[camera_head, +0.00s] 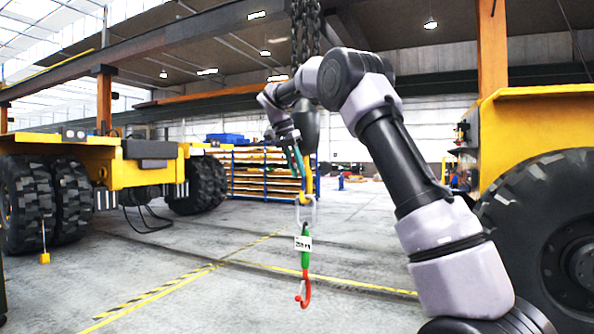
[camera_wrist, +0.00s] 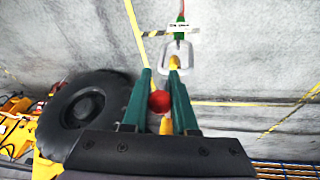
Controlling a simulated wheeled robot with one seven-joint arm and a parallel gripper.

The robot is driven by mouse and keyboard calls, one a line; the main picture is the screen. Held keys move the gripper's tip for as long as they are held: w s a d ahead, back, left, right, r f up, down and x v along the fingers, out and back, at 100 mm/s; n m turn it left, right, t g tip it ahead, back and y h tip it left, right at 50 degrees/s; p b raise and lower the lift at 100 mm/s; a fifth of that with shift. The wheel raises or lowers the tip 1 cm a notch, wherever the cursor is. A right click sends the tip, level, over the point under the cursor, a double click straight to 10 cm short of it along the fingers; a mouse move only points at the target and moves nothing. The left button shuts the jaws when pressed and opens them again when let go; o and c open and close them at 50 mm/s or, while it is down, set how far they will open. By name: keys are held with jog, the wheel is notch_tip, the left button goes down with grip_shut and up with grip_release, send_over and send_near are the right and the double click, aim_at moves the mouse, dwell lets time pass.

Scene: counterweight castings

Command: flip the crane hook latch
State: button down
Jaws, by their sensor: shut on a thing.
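The yellow crane hook (camera_head: 308,187) hangs below a dark block on heavy chains in the head view. In the wrist view part of the yellow hook (camera_wrist: 174,62) shows just beyond my fingertips. A red round piece (camera_wrist: 160,101), seemingly the latch's knob, sits between my two green fingers. My gripper (camera_head: 299,162) is at the hook's left side, and it also shows in the wrist view (camera_wrist: 160,75), shut on the red piece. The latch's own shape and angle are mostly hidden by the fingers and hook.
A pale metal link (camera_head: 305,212) hangs from the hook, with a green labelled piece (camera_head: 305,243) and a red lower hook (camera_head: 305,290) under it. Yellow vehicles with big tyres (camera_head: 560,235) stand on both sides. The floor between is open.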

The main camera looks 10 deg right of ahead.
jog(key=c, duration=0.7)
grip_release()
jog(key=v, duration=1)
jog(key=shift+r, duration=0.4)
jog(key=shift+a, duration=0.1)
